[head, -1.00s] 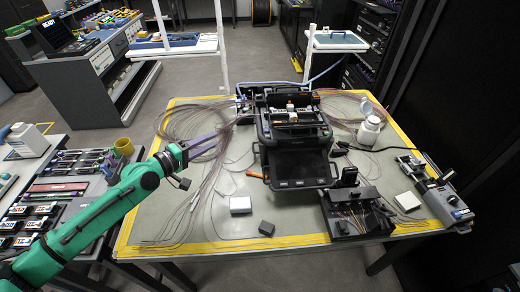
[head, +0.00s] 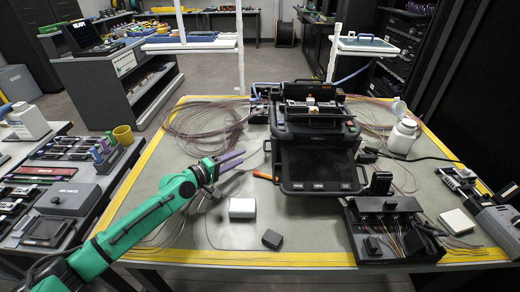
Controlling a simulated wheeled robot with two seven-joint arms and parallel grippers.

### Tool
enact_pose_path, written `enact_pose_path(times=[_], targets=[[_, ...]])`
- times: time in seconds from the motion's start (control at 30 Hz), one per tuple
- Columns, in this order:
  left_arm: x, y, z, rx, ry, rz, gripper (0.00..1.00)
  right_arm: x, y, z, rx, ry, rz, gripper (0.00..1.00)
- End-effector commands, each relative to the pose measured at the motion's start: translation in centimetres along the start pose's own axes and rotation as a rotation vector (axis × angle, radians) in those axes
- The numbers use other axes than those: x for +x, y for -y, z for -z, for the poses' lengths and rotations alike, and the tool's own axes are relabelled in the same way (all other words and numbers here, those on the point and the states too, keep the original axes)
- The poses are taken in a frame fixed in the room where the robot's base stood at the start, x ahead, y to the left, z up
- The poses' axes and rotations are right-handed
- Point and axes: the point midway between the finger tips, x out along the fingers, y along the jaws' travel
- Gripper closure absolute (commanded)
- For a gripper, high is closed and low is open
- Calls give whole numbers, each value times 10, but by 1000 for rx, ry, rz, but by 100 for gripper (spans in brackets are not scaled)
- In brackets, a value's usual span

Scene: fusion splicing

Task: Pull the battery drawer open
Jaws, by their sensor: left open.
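The black fusion splicer (head: 290,130) stands on the work table, its screen (head: 320,166) facing me at the front. I cannot make out a separate battery drawer on it; its left side is seen only at a slant. My left gripper (head: 241,159) has purple fingers, parted and empty. It is left of the splicer's front part, pointing toward it, with a gap between. My right gripper is out of view.
A white box (head: 242,208) and a small dark block (head: 271,239) lie in front of the gripper. An orange-handled tool (head: 263,176) lies beside the splicer. Coiled fibre (head: 200,127) lies behind; a black tool tray (head: 385,258) is right.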

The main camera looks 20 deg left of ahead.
Motion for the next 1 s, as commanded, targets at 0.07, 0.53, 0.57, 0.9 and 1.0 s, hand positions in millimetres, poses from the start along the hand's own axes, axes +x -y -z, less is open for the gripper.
enact_pose_path(times=[0.07,0.53,0.57,0.9,1.0], targets=[[23,-4,-1,-2,1,-7,59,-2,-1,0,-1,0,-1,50],[102,1,-2,1,3,2,59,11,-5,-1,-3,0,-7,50],[102,0,-2,2,3,2,59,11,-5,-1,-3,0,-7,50],[102,0,-1,1,2,1,100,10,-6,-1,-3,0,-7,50],[102,0,-1,1,2,1,100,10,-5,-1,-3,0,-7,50]])
